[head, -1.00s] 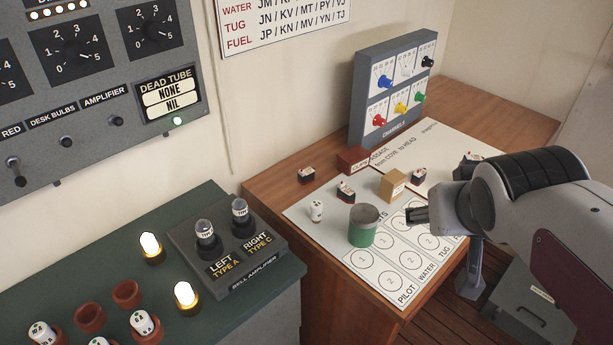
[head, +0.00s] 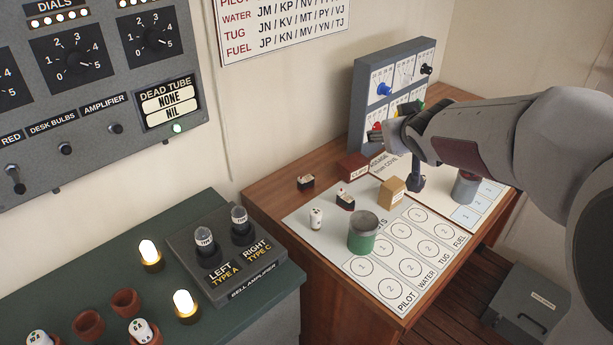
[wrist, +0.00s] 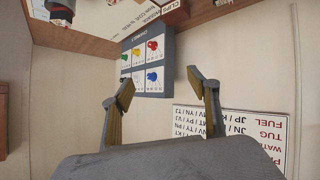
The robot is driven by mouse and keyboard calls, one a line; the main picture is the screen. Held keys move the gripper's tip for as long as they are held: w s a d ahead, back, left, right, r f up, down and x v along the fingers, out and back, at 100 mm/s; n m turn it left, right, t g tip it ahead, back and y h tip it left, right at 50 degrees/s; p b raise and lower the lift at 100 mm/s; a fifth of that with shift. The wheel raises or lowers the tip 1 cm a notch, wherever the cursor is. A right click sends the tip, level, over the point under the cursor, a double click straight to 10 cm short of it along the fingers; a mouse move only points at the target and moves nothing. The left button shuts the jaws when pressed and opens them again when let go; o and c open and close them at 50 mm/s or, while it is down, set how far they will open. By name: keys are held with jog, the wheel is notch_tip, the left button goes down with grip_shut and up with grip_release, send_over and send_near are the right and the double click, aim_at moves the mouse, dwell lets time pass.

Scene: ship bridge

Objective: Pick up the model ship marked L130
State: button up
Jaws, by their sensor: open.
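Two small model ships with dark hulls and white tops stand on the desk in the head view, one (head: 305,183) near the wall and one (head: 345,200) on the white chart sheet. No L130 mark is readable on either. My gripper (head: 382,132) is open, raised in front of the panel of coloured knobs, beyond and above both ships. In the wrist view my gripper (wrist: 160,88) has its fingers spread with nothing between them. My arm covers part of the sheet's right side, where other ships stood earlier.
The knob panel (head: 360,85) stands close to my gripper. The sheet's front circles (head: 410,265) are clear.

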jog(key=w+a+f+n+y, duration=0.1)
jog(key=w+a+f+y, duration=0.15)
jog(key=w+a, duration=0.2)
jog(key=w+a+f+n+y, duration=0.1)
jog(key=w+a+f, duration=0.25)
jog(key=w, duration=0.25)
jog(key=n+g+y, duration=0.1)
jog(key=n+y, duration=0.2)
jog(key=y, duration=0.3)
send_over(308, 180)
jog(key=s+d, duration=0.2)
notch_tip(308, 180, down, 12)
jog(key=shift+f, duration=0.2)
jog(key=shift+h, duration=0.35)
jog(key=shift+f, duration=1.75)
jog(key=shift+f, duration=0.1)
jog(key=shift+s+f, duration=0.1)
jog(key=shift+f, duration=1.45)
jog(key=shift+x, duration=1.6)
